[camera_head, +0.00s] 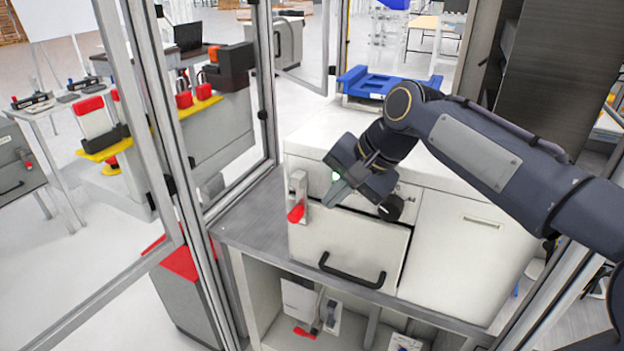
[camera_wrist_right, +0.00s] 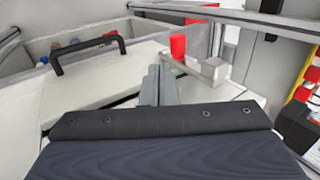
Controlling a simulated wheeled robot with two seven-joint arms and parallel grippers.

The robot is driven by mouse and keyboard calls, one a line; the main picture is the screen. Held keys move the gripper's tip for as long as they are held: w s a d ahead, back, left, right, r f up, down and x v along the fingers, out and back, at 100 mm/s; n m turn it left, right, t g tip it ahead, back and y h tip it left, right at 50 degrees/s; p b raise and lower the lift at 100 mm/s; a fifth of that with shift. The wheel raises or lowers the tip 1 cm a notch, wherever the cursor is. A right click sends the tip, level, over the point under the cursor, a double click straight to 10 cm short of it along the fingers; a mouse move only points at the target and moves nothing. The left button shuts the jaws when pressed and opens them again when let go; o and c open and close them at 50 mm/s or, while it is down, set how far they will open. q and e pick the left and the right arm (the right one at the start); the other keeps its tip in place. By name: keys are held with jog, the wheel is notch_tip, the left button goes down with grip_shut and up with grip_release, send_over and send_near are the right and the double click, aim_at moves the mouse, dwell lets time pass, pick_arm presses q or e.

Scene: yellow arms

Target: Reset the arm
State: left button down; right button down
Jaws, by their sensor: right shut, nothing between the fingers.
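My right arm (camera_head: 470,140) comes in from the right in the head view and reaches over the white cabinet. Its gripper (camera_head: 334,196) is shut and empty, in front of the cabinet's upper front. The closed fingers also show in the right wrist view (camera_wrist_right: 158,86), pointing away from the camera. They are just to the right of a metal latch with a red tip (camera_head: 296,212) in the head view. The latch shows close to the fingertips in the right wrist view (camera_wrist_right: 205,67); I cannot tell whether they touch. My left gripper is not in view.
The white cabinet (camera_head: 460,250) has a front panel with a black handle (camera_head: 352,277) below my gripper. It stands on a grey bench (camera_head: 250,225). Glass-panel frame posts (camera_head: 160,110) stand at the left.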

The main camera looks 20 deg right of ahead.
jog(key=shift+s, duration=0.1)
jog(key=s+a+f+n, duration=0.2)
jog(key=s+f+n, duration=0.2)
jog(key=s+f, duration=0.3)
jog(key=s+a+f+n+t, duration=0.1)
jog(key=s+f+n, duration=0.3)
jog(key=s+f, duration=0.4)
jog(key=s, duration=0.4)
jog(key=shift+a, duration=0.35)
